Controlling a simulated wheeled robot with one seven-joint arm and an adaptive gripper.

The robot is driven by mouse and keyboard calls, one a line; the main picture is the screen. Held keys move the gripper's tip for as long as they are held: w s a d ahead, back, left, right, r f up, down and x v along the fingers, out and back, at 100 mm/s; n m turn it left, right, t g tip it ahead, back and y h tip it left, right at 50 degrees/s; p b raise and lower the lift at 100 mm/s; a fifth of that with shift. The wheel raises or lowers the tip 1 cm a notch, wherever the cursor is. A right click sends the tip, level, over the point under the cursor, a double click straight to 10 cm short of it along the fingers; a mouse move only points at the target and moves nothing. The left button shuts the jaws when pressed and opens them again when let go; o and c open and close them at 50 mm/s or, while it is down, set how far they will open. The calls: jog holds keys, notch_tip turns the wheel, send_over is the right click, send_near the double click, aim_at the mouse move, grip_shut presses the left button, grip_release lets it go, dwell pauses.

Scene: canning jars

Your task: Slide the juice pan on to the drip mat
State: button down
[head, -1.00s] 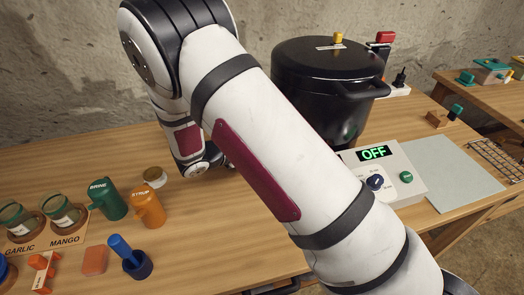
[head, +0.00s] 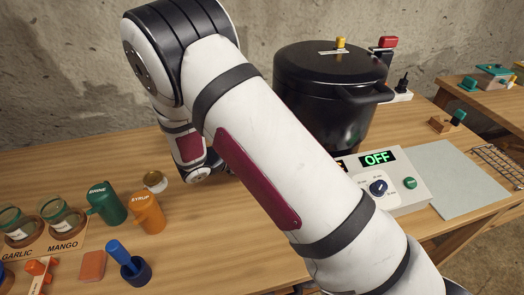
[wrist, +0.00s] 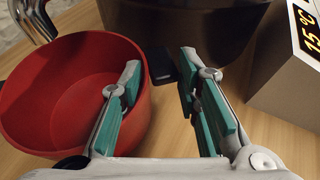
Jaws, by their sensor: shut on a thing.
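The juice pan (wrist: 70,95) is a round red pan on the wood table at the left of the wrist view. A short black handle (wrist: 160,66) shows at its right side. In the head view my arm hides the pan and my gripper. A flat pale grey-green sheet (head: 462,182), which looks like the drip mat, lies at the right of the table and looks bare.
A big black pot (head: 320,90) stands behind my arm. A control box (head: 400,188) reading OFF sits between the pot and the sheet. Green brine (head: 104,204) and orange syrup (head: 147,213) containers and jars (head: 62,215) stand at left. A wire rack (head: 498,163) is far right.

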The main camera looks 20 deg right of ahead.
jog(key=shift+f, duration=0.15)
jog(key=c, duration=1.1)
grip_release()
jog(key=v, duration=1.2)
jog(key=shift+s, duration=0.1)
